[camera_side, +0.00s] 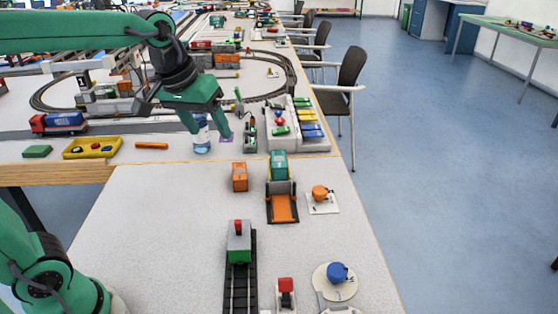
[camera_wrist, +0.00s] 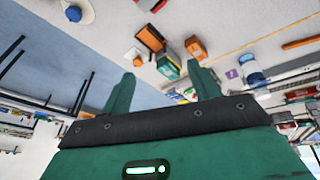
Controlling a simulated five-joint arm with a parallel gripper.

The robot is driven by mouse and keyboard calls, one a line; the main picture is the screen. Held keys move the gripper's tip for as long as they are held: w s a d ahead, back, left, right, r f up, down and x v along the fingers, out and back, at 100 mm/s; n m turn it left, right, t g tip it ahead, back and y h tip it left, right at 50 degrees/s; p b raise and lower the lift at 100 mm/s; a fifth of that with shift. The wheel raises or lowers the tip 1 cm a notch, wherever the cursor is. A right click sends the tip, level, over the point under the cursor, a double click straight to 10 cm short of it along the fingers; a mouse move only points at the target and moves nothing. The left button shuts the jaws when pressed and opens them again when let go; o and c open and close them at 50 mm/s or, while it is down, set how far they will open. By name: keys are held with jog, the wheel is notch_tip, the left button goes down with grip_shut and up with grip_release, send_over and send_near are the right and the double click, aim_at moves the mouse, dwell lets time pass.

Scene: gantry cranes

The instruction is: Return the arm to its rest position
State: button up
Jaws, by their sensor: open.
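My green gripper (camera_side: 205,103) hangs over the far table in the side view, its fingers pointing down. In the wrist view my gripper (camera_wrist: 164,78) has its two green fingers spread apart with nothing held between them. A clear bottle-like object with blue parts (camera_side: 201,136) appears just below the fingers in the side view; I cannot tell whether they touch. It also shows to the right of the fingers in the wrist view (camera_wrist: 252,73). A small purple square (camera_side: 226,139) lies beside it.
An orange block (camera_side: 239,177), a truck with a teal box (camera_side: 279,166), an orange knob (camera_side: 320,193), a blue knob (camera_side: 337,272) and a rail wagon (camera_side: 239,243) stand on the near table. A yellow tray (camera_side: 92,148) is at left. The near table's left part is clear.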

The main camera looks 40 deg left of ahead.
jog(key=s+a+f+m, duration=0.1)
jog(key=s+f, duration=0.1)
jog(key=s, duration=0.4)
jog(key=s+f+m+t, duration=0.1)
jog(key=s+f+m, duration=0.1)
jog(key=s, duration=0.4)
jog(key=shift+s+a+f+t, duration=0.3)
jog(key=shift+a+f, duration=0.05)
jog(key=shift+f, duration=0.4)
